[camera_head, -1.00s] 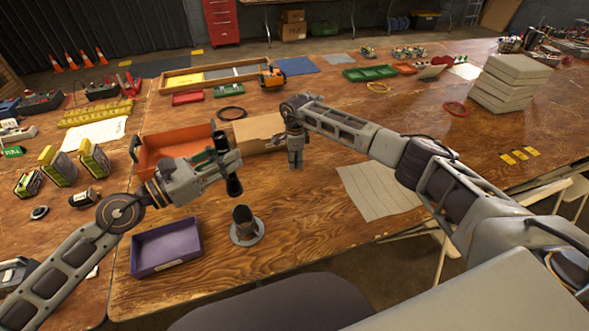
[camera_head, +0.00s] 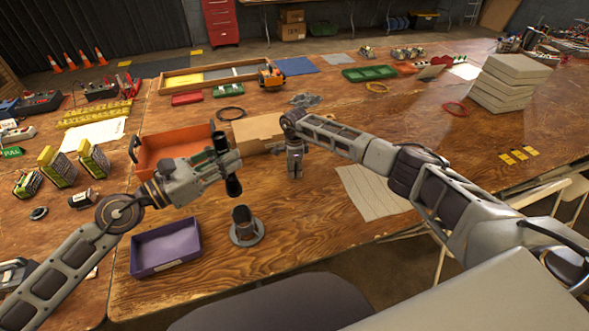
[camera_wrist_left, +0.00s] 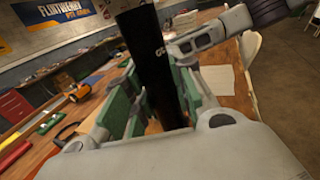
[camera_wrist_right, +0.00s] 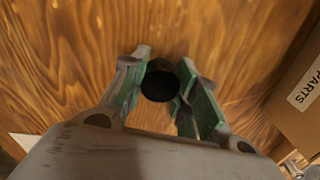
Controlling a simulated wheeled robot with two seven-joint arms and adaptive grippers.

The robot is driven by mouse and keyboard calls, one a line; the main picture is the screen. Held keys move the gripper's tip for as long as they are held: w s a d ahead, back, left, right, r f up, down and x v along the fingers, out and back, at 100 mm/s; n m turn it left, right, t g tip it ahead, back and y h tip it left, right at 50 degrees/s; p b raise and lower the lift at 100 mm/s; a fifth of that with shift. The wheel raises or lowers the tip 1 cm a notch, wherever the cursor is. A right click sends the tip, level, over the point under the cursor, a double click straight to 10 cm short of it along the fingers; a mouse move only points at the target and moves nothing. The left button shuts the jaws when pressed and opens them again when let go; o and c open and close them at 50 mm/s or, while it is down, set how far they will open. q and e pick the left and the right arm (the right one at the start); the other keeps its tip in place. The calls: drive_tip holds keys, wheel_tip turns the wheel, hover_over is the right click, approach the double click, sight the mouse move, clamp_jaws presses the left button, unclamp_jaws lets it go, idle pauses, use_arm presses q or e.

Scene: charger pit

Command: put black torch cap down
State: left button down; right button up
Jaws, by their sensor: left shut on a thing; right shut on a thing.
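The black torch cap (camera_wrist_right: 160,82) shows as a dark round end between the fingers of my right gripper (camera_wrist_right: 165,85). In the head view, the right gripper (camera_head: 295,170) points down over bare wood beside the cardboard box, and the cap is hard to make out. I cannot tell whether the cap touches the table. My left gripper (camera_head: 226,166) is shut on the black torch body (camera_head: 233,187), held upright above the table. The torch body (camera_wrist_left: 155,70) also fills the middle of the left wrist view between green finger pads.
A dark cup on a round grey base (camera_head: 245,227) stands at the front beside a purple tray (camera_head: 166,247). An orange bin (camera_head: 175,148) lies behind the left gripper. A cardboard box (camera_head: 258,130) is beside the right gripper. A paper sheet (camera_head: 375,190) lies to the right.

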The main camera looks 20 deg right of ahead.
drive_tip(key=shift+s+f, duration=0.25)
drive_tip(key=shift+f, duration=0.35)
idle(0.4)
drive_tip(key=o, duration=1)
drive_tip(key=shift+f, duration=0.2)
drive_tip(key=shift+r, duration=0.1)
drive_tip(key=r, duration=1.3)
drive_tip(key=shift+w+r, duration=0.25)
